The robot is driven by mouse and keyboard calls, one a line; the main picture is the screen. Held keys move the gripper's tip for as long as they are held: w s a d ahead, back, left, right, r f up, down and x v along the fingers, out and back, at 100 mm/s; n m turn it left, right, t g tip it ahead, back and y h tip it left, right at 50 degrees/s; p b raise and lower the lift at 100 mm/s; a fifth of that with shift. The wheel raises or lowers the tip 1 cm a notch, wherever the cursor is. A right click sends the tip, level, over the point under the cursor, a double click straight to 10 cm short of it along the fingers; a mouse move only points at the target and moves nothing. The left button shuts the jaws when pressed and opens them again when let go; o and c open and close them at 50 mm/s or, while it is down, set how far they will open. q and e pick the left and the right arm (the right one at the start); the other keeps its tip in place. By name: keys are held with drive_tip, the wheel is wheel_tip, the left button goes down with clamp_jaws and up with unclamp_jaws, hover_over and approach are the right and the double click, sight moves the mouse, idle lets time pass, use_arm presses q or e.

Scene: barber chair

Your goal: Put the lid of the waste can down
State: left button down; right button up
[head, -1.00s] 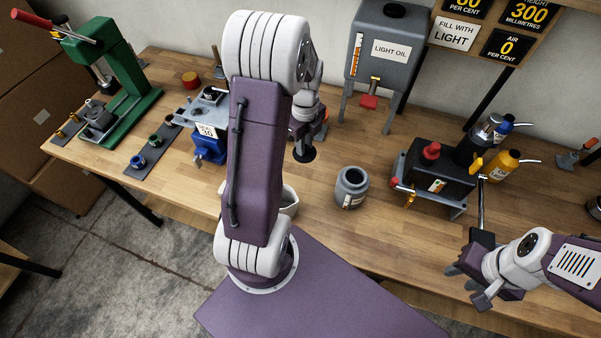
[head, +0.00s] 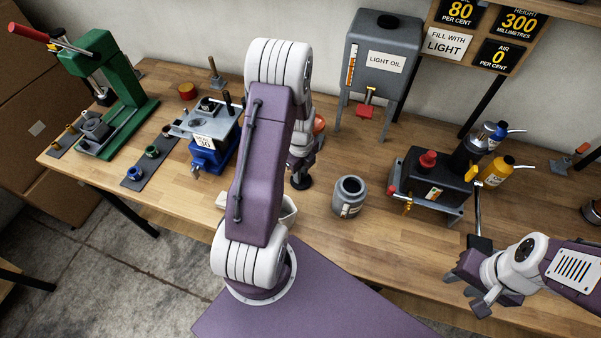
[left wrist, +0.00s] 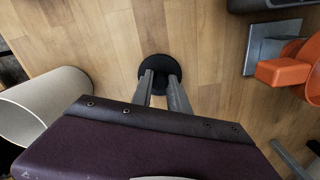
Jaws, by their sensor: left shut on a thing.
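The black round lid (head: 301,183) is below my left gripper (head: 301,172), low over the bench or touching it; I cannot tell which. In the left wrist view the lid (left wrist: 167,66) sits at the tips of the left fingers (left wrist: 161,86), which are shut on it. The cream waste can (head: 288,209) is largely hidden behind my left arm in the head view; its rim shows just left of and nearer than the lid. In the left wrist view the can (left wrist: 50,105) is at the left, apart from the lid. My right gripper (head: 474,285) is open and empty.
The wooden bench (head: 390,245) has clear space between the grey jar (head: 349,196) and the front edge. A black machine (head: 432,180) stands right of the jar. A blue device (head: 210,155) stands left of my left arm. An orange object (left wrist: 290,72) is right of the lid.

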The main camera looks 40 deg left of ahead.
use_arm(q)
drive_tip(key=shift+f, duration=0.15)
drive_tip(key=c, duration=1.3)
unclamp_jaws()
drive_tip(key=shift+d, duration=0.15)
drive_tip(key=shift+r, duration=0.4)
wheel_tip(320, 180, up, 12)
drive_tip(key=shift+s+d+f+n+t, duration=0.2)
drive_tip(key=shift+s+d+n, duration=1.3)
drive_tip(key=shift+d+n, duration=1.25)
drive_tip(key=shift+s+d+f+n+t, duration=0.2)
drive_tip(key=shift+s+d+n, duration=1.45)
drive_tip(key=shift+n, duration=2)
drive_tip(key=shift+s+d+f+n+t, duration=0.2)
drive_tip(key=shift+s+d+n, duration=1.1)
drive_tip(key=shift+d+n, duration=1.55)
